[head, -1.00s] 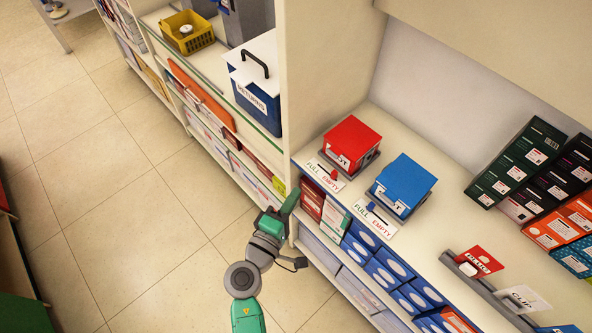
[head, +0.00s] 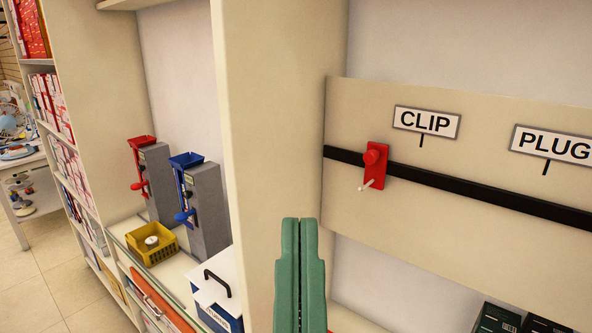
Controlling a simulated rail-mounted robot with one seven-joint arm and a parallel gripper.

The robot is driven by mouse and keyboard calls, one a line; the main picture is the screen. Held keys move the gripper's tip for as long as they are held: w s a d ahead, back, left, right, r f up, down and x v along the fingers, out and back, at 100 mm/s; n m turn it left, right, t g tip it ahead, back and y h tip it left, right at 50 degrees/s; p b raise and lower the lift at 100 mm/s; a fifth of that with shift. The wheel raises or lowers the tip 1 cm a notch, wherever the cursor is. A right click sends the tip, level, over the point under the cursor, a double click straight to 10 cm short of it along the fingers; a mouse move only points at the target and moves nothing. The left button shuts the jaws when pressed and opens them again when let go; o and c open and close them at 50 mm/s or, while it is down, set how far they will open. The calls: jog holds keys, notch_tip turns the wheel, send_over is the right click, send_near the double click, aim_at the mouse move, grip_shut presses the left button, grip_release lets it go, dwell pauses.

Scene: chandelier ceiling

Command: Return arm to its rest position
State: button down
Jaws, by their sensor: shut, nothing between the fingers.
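My gripper (head: 300,222) stands upright at the bottom middle of the head view, its two green fingers pressed together with nothing between them. It points up in front of the cream upright panel between the two shelf bays. It appears clear of the shelves and objects, though its exact distance from the panel is hard to judge. The rest of my arm is below the picture and hidden.
A red holder with a peg (head: 374,166) hangs on a black rail (head: 480,193) under the CLIP sign (head: 427,121); the PLUG sign (head: 552,145) is further right. Left stand two grey dispensers (head: 204,208), a yellow basket (head: 152,243) and a white-lidded blue box (head: 217,290). Floor shows far left.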

notch_tip(320, 180, up, 38)
jog(key=p, duration=3.5)
jog(key=shift+w+a+f, duration=0.25)
jog(key=shift+w, duration=0.05)
